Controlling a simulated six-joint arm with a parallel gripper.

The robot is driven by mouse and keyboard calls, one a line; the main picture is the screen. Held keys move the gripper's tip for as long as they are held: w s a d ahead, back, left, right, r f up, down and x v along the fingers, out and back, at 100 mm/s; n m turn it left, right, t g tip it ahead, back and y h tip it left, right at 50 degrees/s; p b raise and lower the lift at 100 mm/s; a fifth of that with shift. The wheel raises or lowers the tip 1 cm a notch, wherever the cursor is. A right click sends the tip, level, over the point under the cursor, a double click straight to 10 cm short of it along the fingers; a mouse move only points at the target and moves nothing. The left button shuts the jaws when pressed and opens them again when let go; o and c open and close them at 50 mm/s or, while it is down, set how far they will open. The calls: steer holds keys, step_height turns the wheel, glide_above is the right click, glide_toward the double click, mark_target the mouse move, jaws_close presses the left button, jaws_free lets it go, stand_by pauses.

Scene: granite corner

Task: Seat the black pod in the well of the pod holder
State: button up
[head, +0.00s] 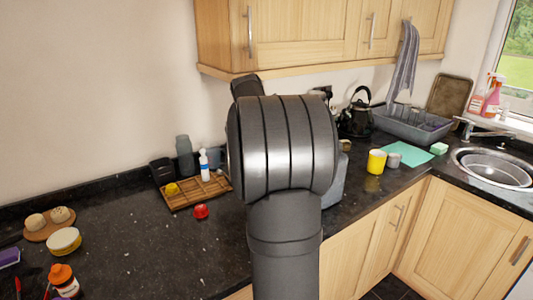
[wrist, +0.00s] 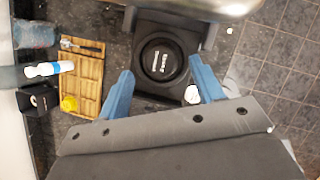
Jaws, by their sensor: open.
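In the wrist view, a black square-topped unit (wrist: 142,88) has a round ringed part (wrist: 161,60) with pale marks in its middle. This looks like the pod holder and its well. I cannot tell whether the pale marks are inside an empty well or on a black pod. I cannot pick out the black pod for certain in either view. My gripper (wrist: 161,72) has blue fingers, open and apart, one to each side of the unit in the picture. Nothing shows held between them. In the head view my arm hides the gripper and most of a grey appliance (head: 337,180).
A wooden tray (head: 205,198) carries a white bottle (head: 204,165) and a yellow piece (head: 172,189). A red piece (head: 201,211) lies in front. A small white object (wrist: 192,94) is beside the right finger.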

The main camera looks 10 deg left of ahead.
steer(key=v, duration=0.9)
steer(key=shift+r, duration=0.2)
steer(key=x, duration=1.2)
steer(key=shift+s+f, duration=0.1)
steer(key=shift+f, duration=0.1)
step_height(320, 180, up, 2)
steer(key=shift+r, duration=0.7)
